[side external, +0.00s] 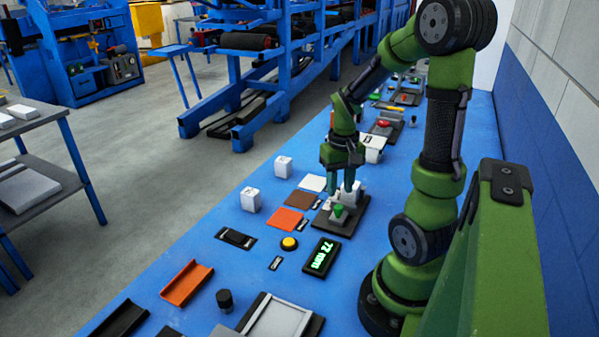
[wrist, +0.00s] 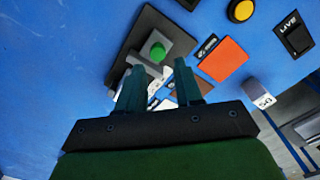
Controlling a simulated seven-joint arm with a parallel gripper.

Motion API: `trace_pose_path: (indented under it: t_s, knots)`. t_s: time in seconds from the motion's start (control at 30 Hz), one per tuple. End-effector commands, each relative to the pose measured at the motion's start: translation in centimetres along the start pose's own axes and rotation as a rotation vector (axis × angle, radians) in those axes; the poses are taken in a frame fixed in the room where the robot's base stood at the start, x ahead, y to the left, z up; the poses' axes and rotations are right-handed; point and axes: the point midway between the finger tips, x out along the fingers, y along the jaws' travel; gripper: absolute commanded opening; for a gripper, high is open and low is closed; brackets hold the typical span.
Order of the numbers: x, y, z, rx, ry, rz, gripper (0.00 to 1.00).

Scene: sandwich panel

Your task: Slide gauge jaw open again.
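The gauge is a dark base plate (side external: 350,222) with light grey blocks on it and a green knob (side external: 338,211). In the wrist view the green knob (wrist: 158,50) sits beside a grey block (wrist: 148,66) on the dark plate. I cannot tell for sure which block is the sliding jaw. My gripper (side external: 342,189) points down just above the gauge, behind the knob. In the wrist view my gripper (wrist: 158,66) has its two fingers apart, with part of the grey blocks showing between them. The fingers hide part of the gauge; contact is unclear.
A display (side external: 321,256) with green characters and a yellow button (side external: 289,243) are in front of the gauge. An orange pad (side external: 285,219), a brown pad (side external: 298,200) and two white blocks (side external: 251,199) lie to the left. Bare blue table (side external: 222,265) shows between fixtures.

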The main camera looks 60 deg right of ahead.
Motion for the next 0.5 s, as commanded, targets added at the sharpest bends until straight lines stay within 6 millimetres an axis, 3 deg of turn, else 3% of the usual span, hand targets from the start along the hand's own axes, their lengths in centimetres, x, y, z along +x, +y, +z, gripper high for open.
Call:
trace_pose_path:
  t_s: [0.2,0.5]
  knots:
    - [-5.3,-0.1,-0.1,-0.001,0.007,-0.001,0.35]
    - [-9.1,-0.1,0.0,-0.001,0.0,-0.001,0.35]
